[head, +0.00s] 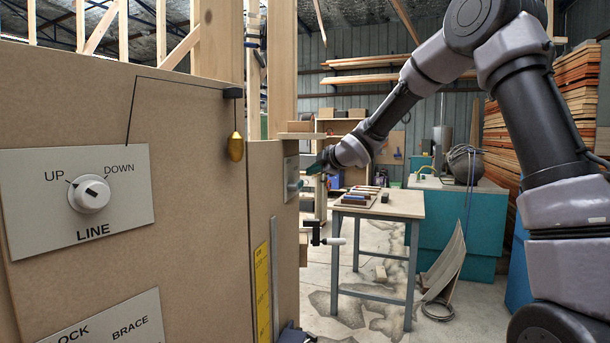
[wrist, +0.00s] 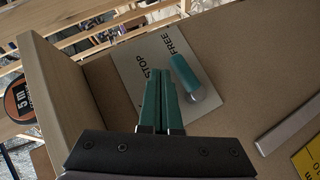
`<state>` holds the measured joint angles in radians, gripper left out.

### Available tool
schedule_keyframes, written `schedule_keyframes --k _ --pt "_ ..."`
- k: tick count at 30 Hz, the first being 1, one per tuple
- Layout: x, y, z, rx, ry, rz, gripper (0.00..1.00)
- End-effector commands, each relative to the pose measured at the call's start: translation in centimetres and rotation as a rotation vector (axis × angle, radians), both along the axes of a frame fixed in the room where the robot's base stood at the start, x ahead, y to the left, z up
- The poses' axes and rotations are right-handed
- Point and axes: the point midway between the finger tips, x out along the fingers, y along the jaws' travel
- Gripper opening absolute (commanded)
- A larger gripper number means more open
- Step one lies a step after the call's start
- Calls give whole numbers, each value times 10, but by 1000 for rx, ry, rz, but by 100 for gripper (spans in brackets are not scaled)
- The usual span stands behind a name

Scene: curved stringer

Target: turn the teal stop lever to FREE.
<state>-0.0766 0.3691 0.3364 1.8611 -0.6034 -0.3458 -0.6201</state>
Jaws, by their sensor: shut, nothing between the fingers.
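The teal stop lever (wrist: 184,74) shows in the wrist view on a pale plate (wrist: 138,65) marked STOP and FREE. It slants up and left from its round grey hub (wrist: 202,97), with its free end close to the word FREE. My gripper (wrist: 163,73) is shut and empty, its teal fingers just left of the lever and over the STOP side of the plate. I cannot tell whether they touch the lever. In the head view my gripper (head: 314,168) is at the plate (head: 291,178) on the narrow brown panel, and the lever is hard to make out.
A LINE knob (head: 89,194) with UP and DOWN marks is on the large brown panel. A brass weight (head: 236,147) hangs beside it. A work table (head: 405,205) stands behind my gripper. In the wrist view a wooden board edge (wrist: 65,100) rises left of the plate.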

Motion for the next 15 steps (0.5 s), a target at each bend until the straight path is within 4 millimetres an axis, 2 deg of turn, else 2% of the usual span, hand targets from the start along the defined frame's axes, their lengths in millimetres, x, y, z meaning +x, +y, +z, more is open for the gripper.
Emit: schedule_keyframes --k 6,15 --pt "-33 -26 17 -2 -2 -3 0" --pt "-52 -39 25 0 0 0 0"
